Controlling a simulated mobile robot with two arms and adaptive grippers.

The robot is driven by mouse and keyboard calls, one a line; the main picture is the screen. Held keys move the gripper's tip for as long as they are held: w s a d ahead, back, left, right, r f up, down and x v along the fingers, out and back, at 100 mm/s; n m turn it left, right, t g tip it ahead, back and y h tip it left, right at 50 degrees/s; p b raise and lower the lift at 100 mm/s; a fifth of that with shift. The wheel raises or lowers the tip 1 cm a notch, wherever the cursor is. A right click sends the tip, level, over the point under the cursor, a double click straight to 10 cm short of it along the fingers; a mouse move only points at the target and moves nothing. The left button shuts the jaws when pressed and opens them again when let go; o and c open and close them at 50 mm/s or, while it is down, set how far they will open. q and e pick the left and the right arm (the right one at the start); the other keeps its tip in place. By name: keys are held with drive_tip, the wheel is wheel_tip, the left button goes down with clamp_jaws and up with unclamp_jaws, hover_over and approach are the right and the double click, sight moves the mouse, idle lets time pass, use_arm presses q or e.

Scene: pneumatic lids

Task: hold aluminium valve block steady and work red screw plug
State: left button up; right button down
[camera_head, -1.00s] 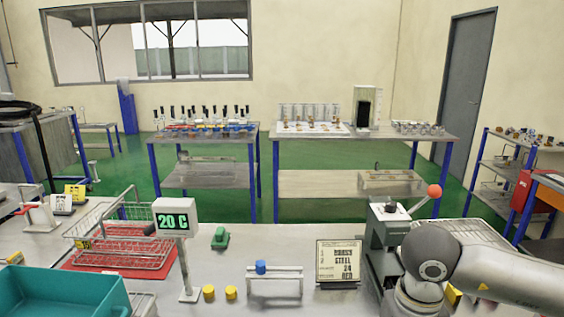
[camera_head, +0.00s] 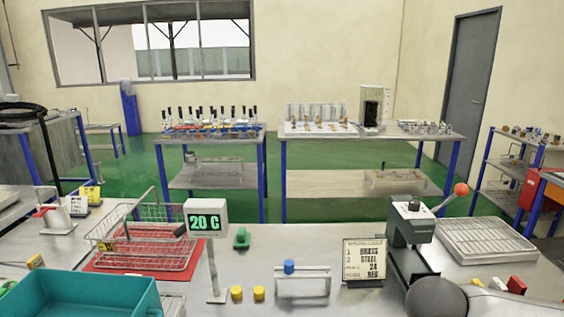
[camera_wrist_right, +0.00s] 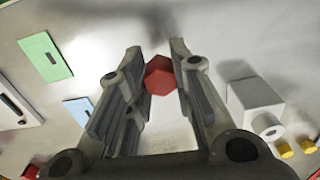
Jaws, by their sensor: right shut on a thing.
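My right gripper (camera_wrist_right: 160,75) shows in the right wrist view. Its two fingers are closed on a red hexagonal piece, which looks like the red screw plug (camera_wrist_right: 160,78), held at the fingertips. A pale grey block (camera_wrist_right: 257,103) with a round end facing the camera lies to the right of the fingers, apart from them. I cannot tell whether it is the aluminium valve block. In the head view only a rounded part of my right arm shows at the bottom edge. My left gripper is in neither view.
A teal bin (camera_head: 85,297) and a wire basket (camera_head: 145,240) on a red mat stand at left. A display post (camera_head: 206,218), yellow caps (camera_head: 237,293), a small stand (camera_head: 302,283), a sign (camera_head: 364,262) and a lever press (camera_head: 408,225) line the bench. A tray (camera_head: 487,240) lies right.

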drive_tip(key=shift+w+a+r, duration=0.25)
drive_tip(key=shift+a+r, duration=0.25)
drive_tip(key=shift+r, duration=0.1)
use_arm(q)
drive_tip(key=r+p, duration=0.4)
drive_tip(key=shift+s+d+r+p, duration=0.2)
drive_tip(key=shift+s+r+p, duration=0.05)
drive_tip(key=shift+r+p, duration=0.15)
use_arm(e)
drive_tip(key=w+a+r, duration=0.4)
drive_tip(key=a+r, duration=0.1)
drive_tip(key=r, duration=0.2)
drive_tip(key=w+a+r, duration=0.5)
drive_tip(key=r, duration=0.2)
drive_tip(key=shift+a+r, duration=0.25)
drive_tip(key=shift+a, duration=0.05)
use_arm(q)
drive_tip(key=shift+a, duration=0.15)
use_arm(e)
drive_tip(key=shift+d, duration=0.15)
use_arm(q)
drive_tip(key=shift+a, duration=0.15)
use_arm(e)
drive_tip(key=s+d+f, duration=0.2)
drive_tip(key=d, duration=0.3)
drive_tip(key=s+d+f, duration=0.3)
drive_tip(key=d, duration=0.2)
drive_tip(key=shift+s+d+f, duration=0.3)
drive_tip(key=shift+d+f, duration=0.05)
drive_tip(key=shift+d, duration=0.05)
